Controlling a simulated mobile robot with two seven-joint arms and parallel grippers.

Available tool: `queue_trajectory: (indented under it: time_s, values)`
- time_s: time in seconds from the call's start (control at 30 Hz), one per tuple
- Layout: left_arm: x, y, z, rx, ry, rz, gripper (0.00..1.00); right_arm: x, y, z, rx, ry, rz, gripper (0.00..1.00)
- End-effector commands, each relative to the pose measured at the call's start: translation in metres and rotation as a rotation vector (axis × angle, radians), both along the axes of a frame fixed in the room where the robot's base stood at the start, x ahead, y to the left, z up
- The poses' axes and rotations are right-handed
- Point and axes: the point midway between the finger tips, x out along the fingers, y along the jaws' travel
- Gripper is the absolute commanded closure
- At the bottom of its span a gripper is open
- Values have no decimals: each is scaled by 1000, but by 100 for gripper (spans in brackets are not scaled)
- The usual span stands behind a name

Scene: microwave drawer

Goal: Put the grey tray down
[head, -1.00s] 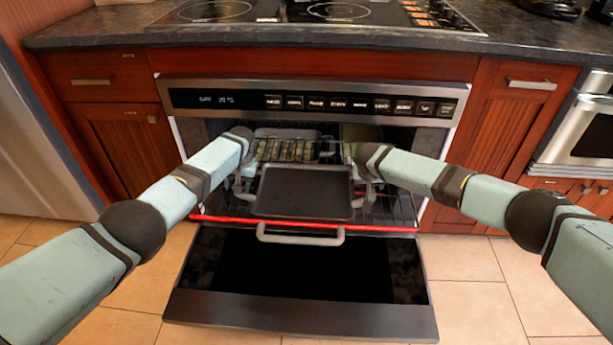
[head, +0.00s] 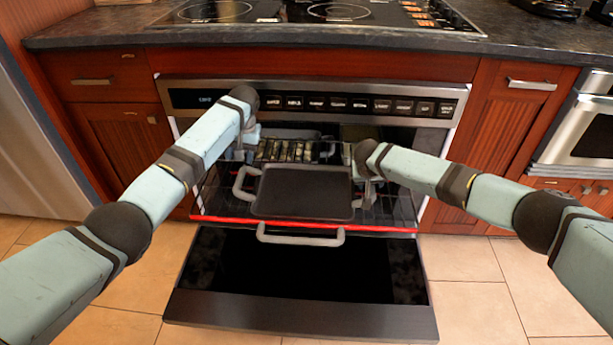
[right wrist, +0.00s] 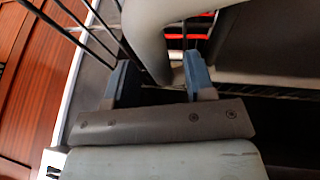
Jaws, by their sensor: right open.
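The grey tray (head: 303,193) has a dark flat surface and a pale loop handle (head: 241,186) on its left. It lies level over the pulled-out oven rack (head: 385,217) and appears to rest on it. My left gripper (head: 243,150) is above and behind the left handle, clear of it; its fingers are mostly hidden by my arm. My right gripper (head: 366,185) is at the tray's right side. In the right wrist view, its blue fingers (right wrist: 155,78) are apart, with the grey right handle (right wrist: 153,38) between them. The tray's edge (right wrist: 262,78) shows beside them.
A control panel (head: 320,101) and cooktop lie above. Several dark items (head: 290,150) sit behind the tray. Wooden cabinets (head: 515,130) flank the oven.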

Motion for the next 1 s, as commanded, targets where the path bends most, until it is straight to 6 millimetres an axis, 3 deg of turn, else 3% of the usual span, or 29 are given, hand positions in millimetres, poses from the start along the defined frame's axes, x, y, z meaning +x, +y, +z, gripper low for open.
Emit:
queue_trajectory:
  time_s: [0.3,0.5,1.0]
  values:
    - [0,0,0,0,0,0,51,-25,14,62,1,-2,1,50]
    - [0,0,0,0,0,0,51,-34,20,86,1,-2,0,50]
    - [0,0,0,0,0,0,51,-37,21,92,-1,-1,-1,50]
